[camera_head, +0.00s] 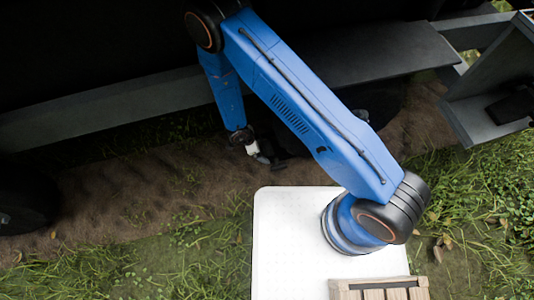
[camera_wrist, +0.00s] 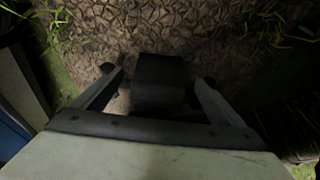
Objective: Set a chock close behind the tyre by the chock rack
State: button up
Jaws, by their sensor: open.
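A dark chock (camera_wrist: 158,80) sits on the bare brown soil in the wrist view. My gripper (camera_wrist: 158,77) is open, with one finger on each side of the chock and a visible gap on both sides. In the head view my gripper (camera_head: 264,158) is low over the soil strip under the vehicle's edge. A dark tyre (camera_head: 378,100) stands to its right, partly hidden behind my arm and in shadow. The chock rack (camera_head: 470,115) is at the right edge, with a dark chock (camera_head: 513,106) in it. The exact gap between the set-down chock and the tyre cannot be told.
A long grey beam (camera_head: 100,112) runs above the soil strip, with deep shadow behind it. Another dark tyre (camera_head: 22,200) is at the far left. A wooden slatted crate (camera_head: 380,289) is at the bottom on my white base. Grass lies around the soil.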

aim_at(280, 150)
jog(key=shift+x, duration=3.45)
